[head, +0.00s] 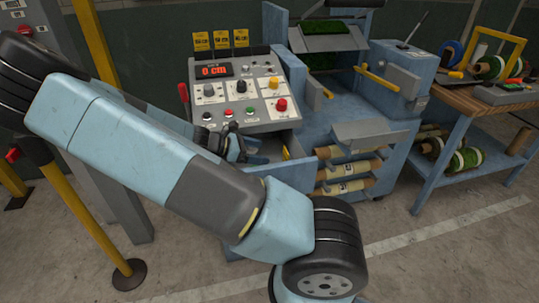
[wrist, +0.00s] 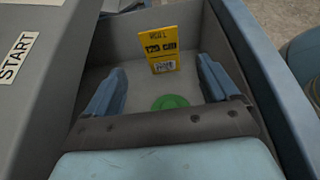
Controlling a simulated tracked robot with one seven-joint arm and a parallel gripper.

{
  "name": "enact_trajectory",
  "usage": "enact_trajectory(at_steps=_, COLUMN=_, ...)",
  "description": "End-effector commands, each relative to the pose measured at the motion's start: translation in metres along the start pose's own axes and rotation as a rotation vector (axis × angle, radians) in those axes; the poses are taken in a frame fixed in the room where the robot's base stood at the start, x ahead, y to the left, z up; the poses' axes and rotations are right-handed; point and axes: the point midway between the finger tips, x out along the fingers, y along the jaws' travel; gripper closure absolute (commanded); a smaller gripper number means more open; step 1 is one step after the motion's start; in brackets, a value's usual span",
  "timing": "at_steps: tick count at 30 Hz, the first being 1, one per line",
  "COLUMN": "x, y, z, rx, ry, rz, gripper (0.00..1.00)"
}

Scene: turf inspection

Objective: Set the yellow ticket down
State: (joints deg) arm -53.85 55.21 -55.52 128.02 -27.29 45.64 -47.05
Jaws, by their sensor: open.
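The yellow ticket (wrist: 162,50), printed "120 cm" with a barcode-like patch, stands nearly upright in a grey tray (wrist: 215,35), close to its far wall. Whether it leans on that wall I cannot tell. A green disc (wrist: 170,102) lies on the tray floor, nearer to me than the ticket. My gripper (wrist: 162,70) is open, with one finger on each side of the ticket and a gap to both. In the head view my gripper (head: 243,147) is low at the front of the control panel, and a small yellow piece, probably the ticket (head: 285,153), shows beside it.
The control panel (head: 240,90) with knobs and a red display rises behind my gripper. Several yellow cards (head: 221,40) stand on its top. Rolls (head: 350,170) sit in a rack to the right. A plate marked START (wrist: 16,57) borders the tray's left side.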

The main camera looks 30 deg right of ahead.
Motion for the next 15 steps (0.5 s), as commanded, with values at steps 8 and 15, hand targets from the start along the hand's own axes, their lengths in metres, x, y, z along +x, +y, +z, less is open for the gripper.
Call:
enact_trajectory(at_steps=8, x=-0.032, y=0.0, z=0.0, rx=0.0, ry=0.001, rz=0.001, gripper=0.12)
enact_trajectory(at_steps=15, x=-0.037, y=0.0, z=0.0, rx=0.0, ry=-0.001, rz=0.0, gripper=0.12)
